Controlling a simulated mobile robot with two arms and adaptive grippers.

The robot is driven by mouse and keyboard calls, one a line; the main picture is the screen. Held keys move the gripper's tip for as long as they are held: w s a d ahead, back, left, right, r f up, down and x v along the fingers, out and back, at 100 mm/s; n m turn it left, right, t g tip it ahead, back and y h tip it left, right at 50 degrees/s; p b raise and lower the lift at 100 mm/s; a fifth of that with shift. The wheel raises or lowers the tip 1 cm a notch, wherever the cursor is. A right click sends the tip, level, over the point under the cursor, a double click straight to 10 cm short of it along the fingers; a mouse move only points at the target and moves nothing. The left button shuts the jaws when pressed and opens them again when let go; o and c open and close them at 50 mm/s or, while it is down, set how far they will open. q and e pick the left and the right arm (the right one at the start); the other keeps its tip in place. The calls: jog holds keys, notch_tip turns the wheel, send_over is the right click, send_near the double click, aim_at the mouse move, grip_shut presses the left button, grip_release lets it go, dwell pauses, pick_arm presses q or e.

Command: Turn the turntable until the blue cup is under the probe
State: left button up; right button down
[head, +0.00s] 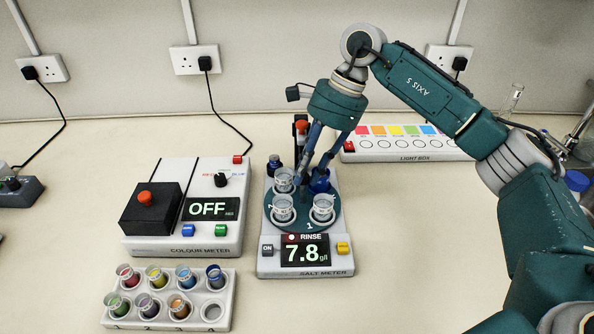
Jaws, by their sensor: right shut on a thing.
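The turntable (303,221) is a dark teal disc on top of the salt meter (264,252). Clear cups stand at its back left (283,181), front left (283,211) and front right (323,209). The blue cup (319,183) is at its back right, partly covered by my fingers. My right gripper (307,185) reaches down from above, shut at the turntable's middle, apparently on its central knob, which the fingers largely hide. A dark upright part with a red top (301,127), possibly the probe's holder, stands behind; the probe tip cannot be made out. My left gripper is out of view.
The salt meter display reads "RINSE 7.8". The colour meter (133,243), showing OFF, stands close on the left. A rack of coloured cups (158,321) is at front left. The light box (405,157) lies behind right. A dark bottle (274,164) stands by the turntable.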

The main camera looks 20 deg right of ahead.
jog(key=shift+w+r, duration=0.15)
jog(key=shift+r, duration=0.15)
jog(key=c, duration=1.6)
grip_release()
jog(key=shift+o, duration=0.6)
jog(key=shift+f, duration=0.1)
jog(key=v, duration=0.8)
jog(key=shift+s, duration=0.2)
